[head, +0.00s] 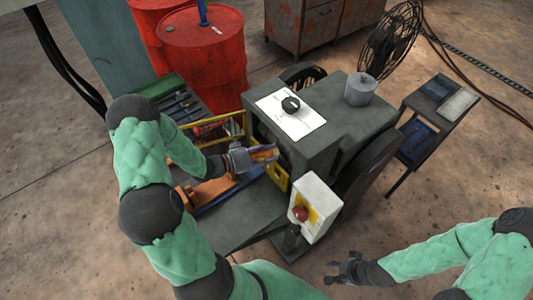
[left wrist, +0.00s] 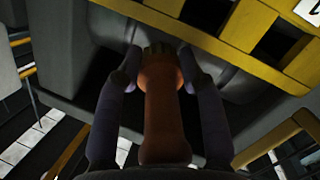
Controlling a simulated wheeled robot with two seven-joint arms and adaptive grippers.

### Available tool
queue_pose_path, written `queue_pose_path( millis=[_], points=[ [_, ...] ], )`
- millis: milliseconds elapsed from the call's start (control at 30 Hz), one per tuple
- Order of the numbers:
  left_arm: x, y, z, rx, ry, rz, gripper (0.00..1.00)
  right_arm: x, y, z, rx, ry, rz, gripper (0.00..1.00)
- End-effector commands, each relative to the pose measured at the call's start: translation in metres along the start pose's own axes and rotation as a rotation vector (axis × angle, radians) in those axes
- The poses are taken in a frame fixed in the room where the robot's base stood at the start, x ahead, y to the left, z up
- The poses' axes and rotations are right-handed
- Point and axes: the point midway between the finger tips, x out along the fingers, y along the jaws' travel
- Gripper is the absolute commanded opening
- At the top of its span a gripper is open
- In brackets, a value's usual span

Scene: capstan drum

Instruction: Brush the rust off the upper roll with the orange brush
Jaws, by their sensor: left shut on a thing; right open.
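My left gripper (head: 262,156) is shut on the orange brush (left wrist: 163,110). In the left wrist view the brush handle lies between the two dark fingers (left wrist: 160,75), pointing away from the wrist. The brush's far end is in dark shade, and I cannot tell whether it touches anything. The gripper is at the open front of the grey machine (head: 318,150), beside its yellow guard (head: 277,177). The upper roll cannot be made out clearly; the machine's housing and shadow hide it. My right gripper (head: 347,269) is open and empty, low over the floor, apart from the machine.
A white control box (head: 315,203) with a red button stands at the machine's near corner. A yellow rail (left wrist: 215,40) crosses above the brush in the left wrist view. Red drums (head: 205,50) stand behind, and a small shelf stand (head: 437,105) at right.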

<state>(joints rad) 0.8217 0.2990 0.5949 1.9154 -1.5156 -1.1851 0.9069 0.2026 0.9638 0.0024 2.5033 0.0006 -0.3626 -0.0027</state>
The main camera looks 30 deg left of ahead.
Motion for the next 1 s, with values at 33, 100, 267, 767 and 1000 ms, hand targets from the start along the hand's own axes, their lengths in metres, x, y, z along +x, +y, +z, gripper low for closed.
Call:
queue_pose_path(
  millis=[33,100,267,767,1000],
  points=[
    [0.001,0.0,0.0,0.0,0.0,0.001,0.06,0.0,0.0,0.0,0.0,0.0,0.0,0.46],
    [0.002,0.0,-0.001,0.001,0.0,0.001,0.06,0.0,0.0,0.0,0.0,0.0,0.0,0.46],
    [0.005,0.0,-0.001,0.001,-0.001,0.001,0.06,0.0,0.0,0.0,0.0,0.0,0.0,0.46],
    [0.01,0.017,0.015,-0.002,-0.001,0.002,0.06,-0.007,-0.002,0.0,0.0,0.0,0.0,0.46],
    [0.013,0.026,0.026,-0.001,0.0,0.002,0.06,-0.009,-0.003,0.0,0.0,0.0,0.0,0.46]
  ],
)
